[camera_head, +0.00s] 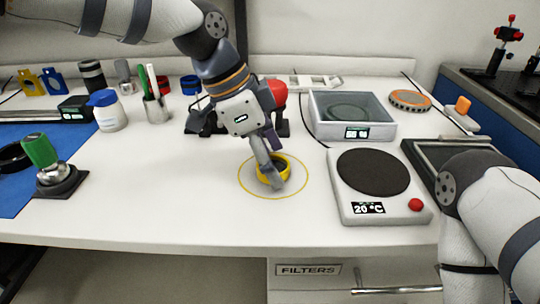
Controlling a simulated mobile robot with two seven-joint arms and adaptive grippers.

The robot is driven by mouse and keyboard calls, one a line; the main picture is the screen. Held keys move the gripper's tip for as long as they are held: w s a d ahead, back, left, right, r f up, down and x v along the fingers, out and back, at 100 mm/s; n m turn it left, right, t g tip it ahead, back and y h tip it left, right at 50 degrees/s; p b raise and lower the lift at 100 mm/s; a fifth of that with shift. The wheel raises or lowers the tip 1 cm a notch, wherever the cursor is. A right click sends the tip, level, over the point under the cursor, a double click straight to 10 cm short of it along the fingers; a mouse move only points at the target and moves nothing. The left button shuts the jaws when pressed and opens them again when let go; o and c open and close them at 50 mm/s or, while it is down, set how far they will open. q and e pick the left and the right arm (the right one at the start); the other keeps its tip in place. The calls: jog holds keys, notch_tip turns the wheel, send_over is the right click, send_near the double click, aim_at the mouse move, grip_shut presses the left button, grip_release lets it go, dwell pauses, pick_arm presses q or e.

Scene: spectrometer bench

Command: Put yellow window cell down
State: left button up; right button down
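The yellow window cell (286,168) is a short yellow ring with a dark middle. It is inside the thin yellow circle (242,190) marked on the white bench. My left gripper (274,166) points down at the cell, one finger across its front and the other at its back, and looks shut on it. The near finger hides part of the ring. I cannot tell whether the cell touches the bench or is slightly above it. My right arm shows at the right edge, but its gripper is out of view.
A hotplate (345,210) reading 20 °C stands right of the circle, with a grey tray (385,133) behind it. A green-topped device (40,150) stands far left. A white jar with a blue lid (107,113) is at back left. The bench left of the circle is clear.

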pick_arm(q)
jog(key=v, duration=1.2)
jog(key=shift+r, duration=0.2)
